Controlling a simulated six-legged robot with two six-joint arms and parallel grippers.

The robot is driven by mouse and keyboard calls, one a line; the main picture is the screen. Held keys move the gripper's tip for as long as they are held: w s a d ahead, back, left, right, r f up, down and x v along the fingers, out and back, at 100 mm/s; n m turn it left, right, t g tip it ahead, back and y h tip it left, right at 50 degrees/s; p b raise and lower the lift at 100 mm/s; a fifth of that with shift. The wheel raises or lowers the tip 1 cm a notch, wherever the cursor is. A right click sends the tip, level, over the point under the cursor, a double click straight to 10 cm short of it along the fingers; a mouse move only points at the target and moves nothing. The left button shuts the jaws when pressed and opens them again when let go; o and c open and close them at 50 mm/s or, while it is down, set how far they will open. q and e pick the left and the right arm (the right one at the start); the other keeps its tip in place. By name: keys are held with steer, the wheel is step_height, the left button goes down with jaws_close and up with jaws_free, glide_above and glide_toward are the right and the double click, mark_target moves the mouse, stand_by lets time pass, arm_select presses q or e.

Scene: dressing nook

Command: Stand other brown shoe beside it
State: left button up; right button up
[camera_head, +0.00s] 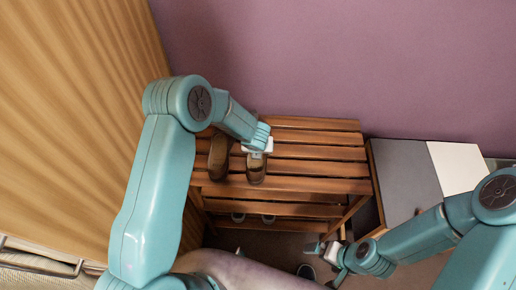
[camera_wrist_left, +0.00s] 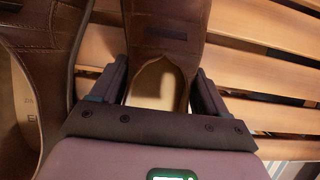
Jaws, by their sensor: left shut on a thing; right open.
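One brown shoe (camera_head: 219,158) stands on the top shelf of the slatted wooden rack (camera_head: 320,153), toward its left end. The other brown shoe (camera_head: 256,173) is just right of it, on or very close to the slats, and points the same way. My left gripper (camera_head: 258,151) is shut on this right-hand shoe near its heel. In the left wrist view the fingers lie on both sides of the held shoe (camera_wrist_left: 162,28), and the first shoe (camera_wrist_left: 45,50) is close on the left. My right gripper (camera_head: 333,251) is open and empty, low in front of the rack's right side.
The top shelf is bare right of the shoes. Shoes partly show on the lower shelf (camera_head: 290,210). A grey-topped cabinet (camera_head: 405,180) with a white panel stands right; a wooden panel (camera_head: 70,100) rises on the left.

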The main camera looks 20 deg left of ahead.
arm_select(q)
steer(key=shift+d, duration=0.1)
steer(key=shift+f, duration=0.1)
steer(key=o, duration=1.3)
